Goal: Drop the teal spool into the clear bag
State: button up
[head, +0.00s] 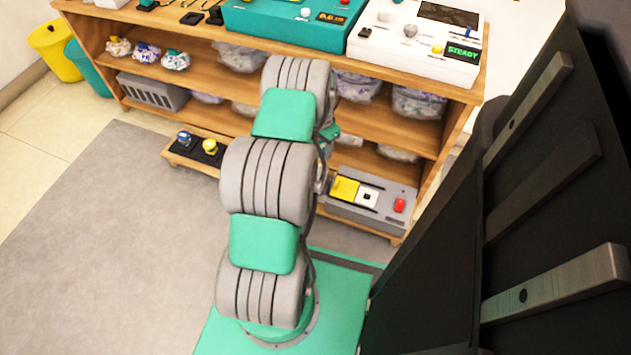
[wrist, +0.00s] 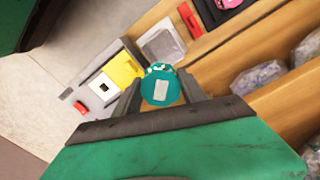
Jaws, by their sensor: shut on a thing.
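The teal spool (wrist: 161,86), a round teal thing with a pale label and a whitish top, sits between the fingers of my gripper (wrist: 160,92) in the wrist view. The gripper is shut on it. In the head view my arm hides most of the gripper and I cannot make out the spool. Several clear bags with things inside lie on the shelves, such as one clear bag (head: 418,103) at the right and another (head: 240,56) left of my arm. One clear bag also shows in the wrist view (wrist: 256,77). I cannot tell which bag the task means.
The wooden shelf unit (head: 461,92) carries a teal console (head: 262,18) and a white console (head: 398,45) on top. A grey crate (head: 152,93) stands on a shelf. A grey panel with yellow and red parts (head: 376,205) sits low at the right. Open floor lies left.

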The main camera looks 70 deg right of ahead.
aim_at(321, 158)
notch_tip(321, 158, down, 6)
jog(key=b, duration=0.4)
jog(key=shift+r, duration=0.1)
jog(key=o, duration=1.5)
notch_tip(321, 158, up, 8)
jog(key=p, duration=0.3)
